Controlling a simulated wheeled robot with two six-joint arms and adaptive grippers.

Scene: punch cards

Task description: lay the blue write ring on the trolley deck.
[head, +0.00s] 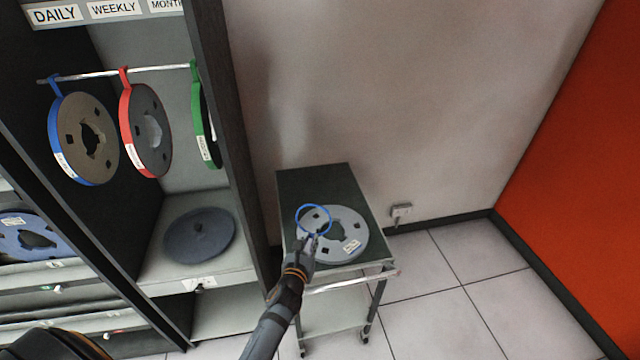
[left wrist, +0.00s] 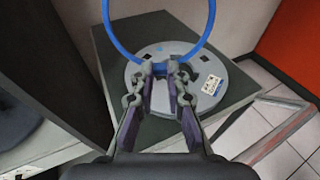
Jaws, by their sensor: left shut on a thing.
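The blue write ring (head: 314,206) is a thin blue hoop. It also shows in the left wrist view (left wrist: 212,22), standing up from the fingertips. My left gripper (head: 315,237) is shut on the ring's near edge and holds it over the trolley; the left wrist view shows the two fingers (left wrist: 165,72) closed on it. The trolley deck (head: 310,180) is a dark top, and a grey tape reel (head: 358,228) with a white label lies on it. Whether the ring touches the reel or deck is unclear, but it looks raised. My right gripper is not in view.
A cabinet stands left of the trolley, with blue (head: 84,140), red (head: 146,130) and green (head: 206,120) banded reels hanging from a rail. A dark disc (head: 199,236) lies on its shelf. The deck's back part is bare. A pale handle bar (head: 350,281) runs along the trolley's front.

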